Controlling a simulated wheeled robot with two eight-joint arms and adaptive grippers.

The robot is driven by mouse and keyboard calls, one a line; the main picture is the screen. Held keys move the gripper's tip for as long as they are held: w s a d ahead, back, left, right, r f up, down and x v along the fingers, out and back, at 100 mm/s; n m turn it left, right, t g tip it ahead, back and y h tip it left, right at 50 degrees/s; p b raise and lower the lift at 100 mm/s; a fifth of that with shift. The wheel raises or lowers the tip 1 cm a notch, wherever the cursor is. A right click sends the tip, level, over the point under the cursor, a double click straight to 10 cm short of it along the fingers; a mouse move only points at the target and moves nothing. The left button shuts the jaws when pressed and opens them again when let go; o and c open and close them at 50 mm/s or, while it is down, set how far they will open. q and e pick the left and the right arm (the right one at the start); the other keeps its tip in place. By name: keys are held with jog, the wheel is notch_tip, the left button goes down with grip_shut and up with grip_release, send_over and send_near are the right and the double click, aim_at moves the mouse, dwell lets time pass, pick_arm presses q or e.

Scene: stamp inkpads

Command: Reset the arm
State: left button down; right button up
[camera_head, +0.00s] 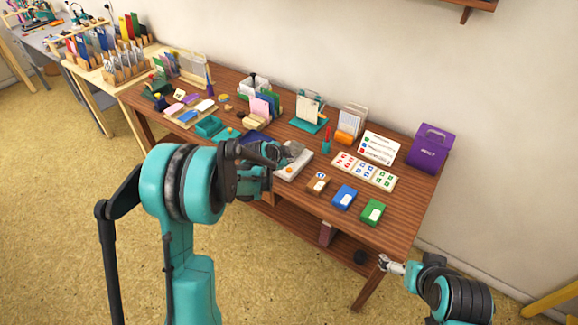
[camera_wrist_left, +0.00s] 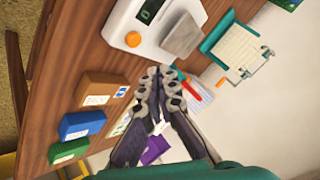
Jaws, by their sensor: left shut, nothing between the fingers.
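My left gripper (camera_head: 278,155) reaches over the front of the wooden table (camera_head: 400,222). In the left wrist view its fingertips (camera_wrist_left: 160,75) meet with nothing held between them. My right gripper (camera_head: 390,265) is low, off the table's front right side; it is too small to tell open from shut. A brown box (camera_head: 318,183), a blue box (camera_head: 344,197) and a green box (camera_head: 372,212) sit in a row to the right of the left gripper. In the left wrist view the boxes are at left, apart from the fingers.
A white scale (camera_wrist_left: 150,25) with a grey pan is close to the left fingers. A card sheet with stamps (camera_head: 362,172), a purple box (camera_head: 428,148) and an orange-based holder (camera_head: 347,134) stand behind. The floor (camera_head: 70,235) in front is clear.

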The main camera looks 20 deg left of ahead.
pick_arm(q)
jog(key=shift+r+p, duration=0.3)
jog(key=shift+r, duration=0.45)
jog(key=s+d+r+n+g, duration=0.1)
jog(key=s+r+n, duration=0.2)
jog(key=s+r, duration=0.35)
jog(key=s+d+r+n, duration=0.2)
jog(key=s+r, duration=0.2)
jog(key=s, duration=0.5)
jog(key=s+n+y, duration=0.2)
jog(key=s+n, duration=0.4)
jog(key=s, duration=1.4)
jog(key=shift+a+f+n+g, duration=0.25)
jog(key=shift+f+n+g, duration=0.05)
jog(key=shift+n+g, duration=0.1)
